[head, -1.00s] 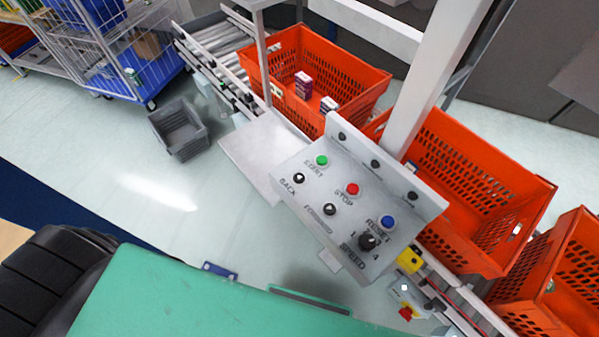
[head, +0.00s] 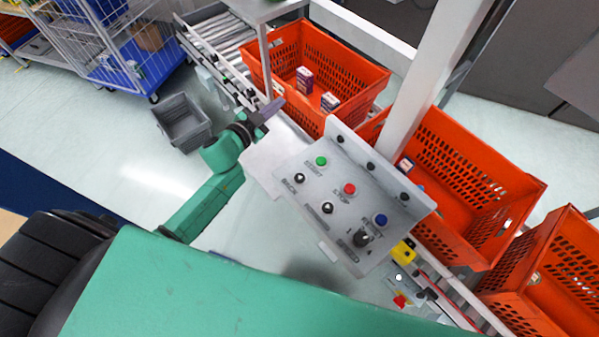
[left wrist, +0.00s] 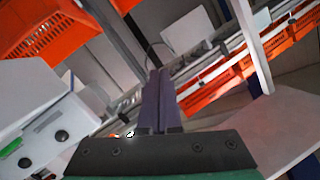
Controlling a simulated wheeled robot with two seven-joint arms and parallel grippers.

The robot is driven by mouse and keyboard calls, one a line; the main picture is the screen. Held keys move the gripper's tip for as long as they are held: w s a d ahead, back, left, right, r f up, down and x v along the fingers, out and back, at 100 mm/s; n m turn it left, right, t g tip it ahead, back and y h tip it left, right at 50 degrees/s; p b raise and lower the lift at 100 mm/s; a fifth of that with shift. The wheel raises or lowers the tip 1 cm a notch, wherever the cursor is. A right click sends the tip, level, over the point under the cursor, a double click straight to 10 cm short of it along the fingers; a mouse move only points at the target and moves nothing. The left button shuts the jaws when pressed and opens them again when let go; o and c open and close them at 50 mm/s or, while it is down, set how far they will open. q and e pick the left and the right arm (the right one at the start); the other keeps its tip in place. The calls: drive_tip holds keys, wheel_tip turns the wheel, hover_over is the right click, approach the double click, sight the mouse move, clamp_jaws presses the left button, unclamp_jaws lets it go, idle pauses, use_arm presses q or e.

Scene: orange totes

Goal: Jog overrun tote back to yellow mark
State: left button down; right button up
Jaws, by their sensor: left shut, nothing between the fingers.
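My left gripper (head: 270,109) is shut and empty, over the upper left edge of the control panel's side shelf. Its closed fingers (left wrist: 160,95) show in the left wrist view. The grey control panel (head: 345,199) has a green START button (head: 321,161), black BACK button (head: 299,178), second black button (head: 327,208), red STOP (head: 349,188), blue RESET (head: 380,220) and SPEED knob (head: 361,239). Orange totes stand on the conveyor: one with small boxes (head: 352,83), a middle one (head: 480,165) and a right one (head: 565,255). I cannot make out a yellow mark for certain. My right gripper is out of view.
A white post (head: 425,85) rises behind the panel. A yellow block (head: 403,251) sits at the conveyor's near side. A grey bin (head: 183,122) stands on the floor left of my left gripper. A wire cart (head: 125,50) stands farther back.

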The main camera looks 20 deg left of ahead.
use_arm(q)
drive_tip(key=s+d+r+m+g+h, duration=0.2)
drive_tip(key=d+r+m+h, duration=0.5)
drive_tip(key=r, duration=0.3)
drive_tip(key=m+g+y+p, duration=0.2)
drive_tip(key=m+g+y, duration=0.1)
drive_tip(key=m+g, duration=0.85)
hover_over(295, 175)
drive_tip(key=shift+f+n+g, duration=0.65)
drive_tip(key=shift+f+g, duration=0.15)
drive_tip(key=shift+g, duration=0.15)
drive_tip(key=shift+f, duration=0.1)
wheel_tip(295, 175, down, 7)
drive_tip(key=b, duration=0.6)
drive_tip(key=shift+f, duration=0.2)
drive_tip(key=shift+f+b, duration=0.55)
drive_tip(key=shift+f, duration=0.05)
